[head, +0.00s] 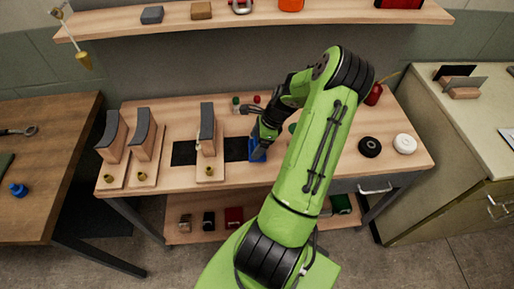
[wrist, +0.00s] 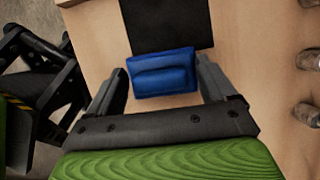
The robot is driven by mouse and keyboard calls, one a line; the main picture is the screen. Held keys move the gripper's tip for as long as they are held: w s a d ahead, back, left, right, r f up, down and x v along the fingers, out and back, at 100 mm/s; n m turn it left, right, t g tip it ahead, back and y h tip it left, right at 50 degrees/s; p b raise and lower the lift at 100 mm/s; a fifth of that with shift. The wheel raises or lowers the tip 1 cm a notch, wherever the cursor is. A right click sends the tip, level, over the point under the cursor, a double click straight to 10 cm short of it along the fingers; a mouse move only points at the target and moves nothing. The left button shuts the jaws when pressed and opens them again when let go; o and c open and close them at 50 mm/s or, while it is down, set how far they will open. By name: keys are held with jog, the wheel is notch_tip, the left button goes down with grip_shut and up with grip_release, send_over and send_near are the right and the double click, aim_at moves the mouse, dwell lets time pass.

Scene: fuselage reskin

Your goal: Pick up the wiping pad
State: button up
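A blue block, which looks like the wiping pad (wrist: 162,75), lies at the edge of a black mat on the bench. My gripper (wrist: 160,82) is open, with one finger on each side of the blue block and a narrow gap showing at both sides in the wrist view. In the head view the blue block (head: 257,153) shows below my gripper (head: 259,147), which is pointed down at it. My arm hides part of the bench behind it, and I cannot tell the fingertips' exact height there.
The black mat (head: 184,153) lies left of the block. A wooden stand (head: 208,160) with a dark curved top is close on the left. Several clear or metallic jars (wrist: 308,60) stand at right in the wrist view. Black (head: 369,147) and white (head: 405,144) rolls sit at the bench's right.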

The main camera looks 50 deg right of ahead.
jog(key=shift+r, duration=0.1)
jog(key=shift+c, duration=0.4)
notch_tip(320, 180, up, 10)
jog(key=p, duration=0.2)
jog(key=shift+p, duration=0.35)
jog(key=o, duration=0.4)
jog(key=shift+c, duration=1.3)
